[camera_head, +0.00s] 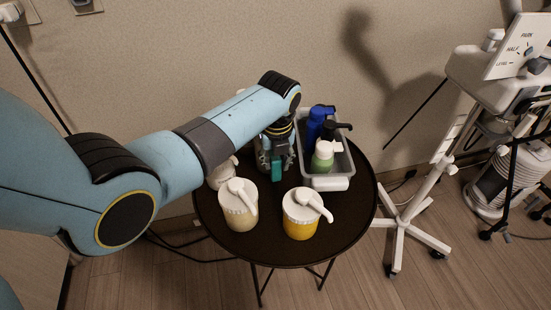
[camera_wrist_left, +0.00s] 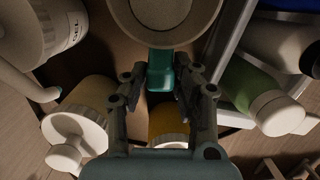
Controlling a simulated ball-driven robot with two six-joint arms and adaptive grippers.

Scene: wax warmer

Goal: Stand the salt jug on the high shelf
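A round vessel with a grainy beige inside and a teal handle (camera_wrist_left: 162,72), which I take to be the salt jug (camera_wrist_left: 208,22), is cut off by the top of the left wrist view. The teal handle also shows in the head view (camera_head: 273,170). My left gripper (camera_head: 277,158) reaches down over the dark round table. In the wrist view my left gripper (camera_wrist_left: 163,78) has a finger on each side of the handle, with narrow gaps showing, so it looks open. In the head view my arm hides most of the jug. No high shelf and no right gripper show.
Two pump-topped jars, a cream one (camera_head: 239,207) and a yellow one (camera_head: 300,221), stand at the table's front. A white jar (camera_head: 222,174) is left of the gripper. A grey tray (camera_head: 334,184) of bottles is close on its right. A wheeled stand (camera_head: 398,222) is farther right.

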